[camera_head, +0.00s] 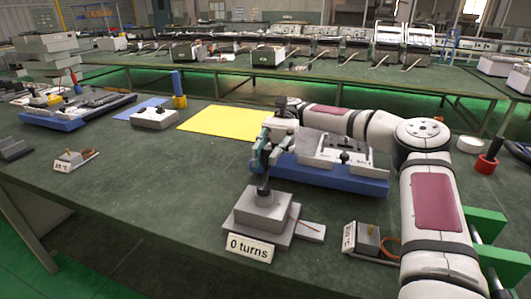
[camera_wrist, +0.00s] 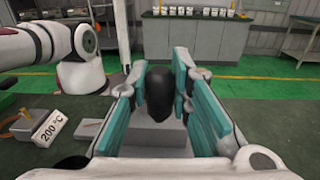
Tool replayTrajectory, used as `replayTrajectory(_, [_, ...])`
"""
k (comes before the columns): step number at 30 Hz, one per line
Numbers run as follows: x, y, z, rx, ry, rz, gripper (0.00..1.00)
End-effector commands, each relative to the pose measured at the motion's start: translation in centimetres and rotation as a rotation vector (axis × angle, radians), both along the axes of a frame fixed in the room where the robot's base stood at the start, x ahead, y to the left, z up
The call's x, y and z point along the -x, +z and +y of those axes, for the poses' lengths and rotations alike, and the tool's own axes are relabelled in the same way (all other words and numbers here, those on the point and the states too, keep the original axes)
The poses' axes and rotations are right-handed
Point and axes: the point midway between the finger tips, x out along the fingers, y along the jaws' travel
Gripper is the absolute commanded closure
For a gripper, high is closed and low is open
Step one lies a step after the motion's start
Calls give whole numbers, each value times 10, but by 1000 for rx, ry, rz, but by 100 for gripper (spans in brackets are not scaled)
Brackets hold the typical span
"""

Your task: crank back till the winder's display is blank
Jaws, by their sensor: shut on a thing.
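The winder (camera_head: 262,210) is a grey stepped block near the front edge of the green table. Its white display plate (camera_head: 250,247) reads "0 turns". A dark crank handle (camera_head: 264,184) rises from its top. My gripper (camera_head: 264,158) reaches down over the winder and is shut on the handle's upper end, which it mostly hides in the head view. In the wrist view the black crank knob (camera_wrist: 159,93) sits between the teal finger pads of my gripper (camera_wrist: 160,105), with the grey winder block (camera_wrist: 155,137) below.
A "200 °C" plate (camera_head: 349,237) with a small device stands right of the winder. Behind is a blue-based unit (camera_head: 335,178), partly under my arm. A yellow sheet (camera_head: 222,121) lies further back. A small labelled device (camera_head: 63,166) stands left; the table between is clear.

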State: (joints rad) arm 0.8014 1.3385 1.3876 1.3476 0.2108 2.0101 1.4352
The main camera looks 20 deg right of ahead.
Motion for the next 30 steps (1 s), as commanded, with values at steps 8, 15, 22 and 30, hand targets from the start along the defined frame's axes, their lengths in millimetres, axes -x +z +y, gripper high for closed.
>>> replayTrajectory(8, [0, -1, 1, 2, 1, 1, 63])
replayTrajectory(15, [0, 0, 0, 1, 1, 1, 60])
replayTrajectory(22, [0, 10, 1, -2, 1, -1, 60])
replayTrajectory(30, [0, 59, 1, -4, 1, -2, 60])
